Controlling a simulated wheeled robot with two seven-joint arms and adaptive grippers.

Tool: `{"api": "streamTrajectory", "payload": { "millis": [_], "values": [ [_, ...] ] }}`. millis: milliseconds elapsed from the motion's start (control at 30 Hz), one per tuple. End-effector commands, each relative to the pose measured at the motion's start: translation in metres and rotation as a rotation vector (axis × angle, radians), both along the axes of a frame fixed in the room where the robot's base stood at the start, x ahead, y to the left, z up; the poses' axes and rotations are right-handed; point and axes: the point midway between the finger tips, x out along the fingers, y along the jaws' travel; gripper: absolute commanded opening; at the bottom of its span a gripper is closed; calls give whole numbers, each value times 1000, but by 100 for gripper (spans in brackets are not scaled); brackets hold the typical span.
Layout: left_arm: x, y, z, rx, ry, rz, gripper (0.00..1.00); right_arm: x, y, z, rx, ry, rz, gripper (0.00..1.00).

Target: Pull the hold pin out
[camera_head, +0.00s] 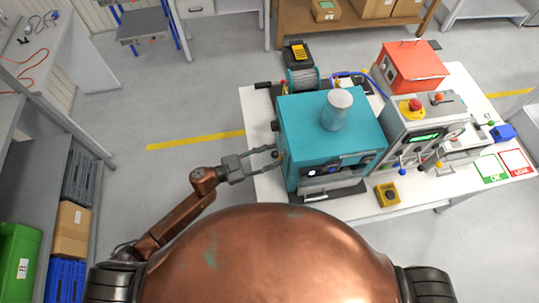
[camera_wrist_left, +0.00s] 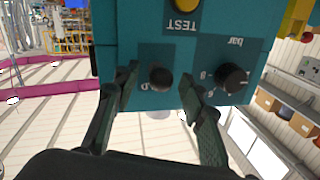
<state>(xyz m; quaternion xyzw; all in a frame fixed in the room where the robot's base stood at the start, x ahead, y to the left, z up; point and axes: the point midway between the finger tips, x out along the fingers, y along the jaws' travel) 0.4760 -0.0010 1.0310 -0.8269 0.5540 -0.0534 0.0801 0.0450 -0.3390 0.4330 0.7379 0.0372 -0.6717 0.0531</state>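The teal machine (camera_head: 300,125) stands on the white table. In the left wrist view its teal panel (camera_wrist_left: 130,18) fills the upper middle. A round black knob (camera_wrist_left: 160,78) sits on a darker label there, probably the hold pin; its lettering is mostly hidden. My left gripper (camera_head: 275,157) is by the machine's left side, its fingers pointing at it. In the left wrist view the left gripper (camera_wrist_left: 158,88) is open, one finger on each side of the black knob, with gaps showing. My right gripper is out of view.
A second black knob (camera_wrist_left: 232,78) marked "bar" is close by the right finger. A yellow button (camera_wrist_left: 184,4) marked TEST is above. A metal cylinder (camera_head: 337,110) stands on the machine. A grey control box (camera_head: 425,125) is to its right. Floor left of the table is clear.

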Motion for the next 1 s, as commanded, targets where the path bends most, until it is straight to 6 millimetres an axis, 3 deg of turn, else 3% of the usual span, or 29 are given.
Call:
{"api": "streamTrajectory", "payload": {
  "millis": [133,700,1000],
  "values": [
    [0,1,0,0,0,2,38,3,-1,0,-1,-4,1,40],
    [0,2,0,-1,1,2,0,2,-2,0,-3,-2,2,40],
    [-1,2,0,-1,1,2,0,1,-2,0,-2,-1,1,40]
  ]
}}
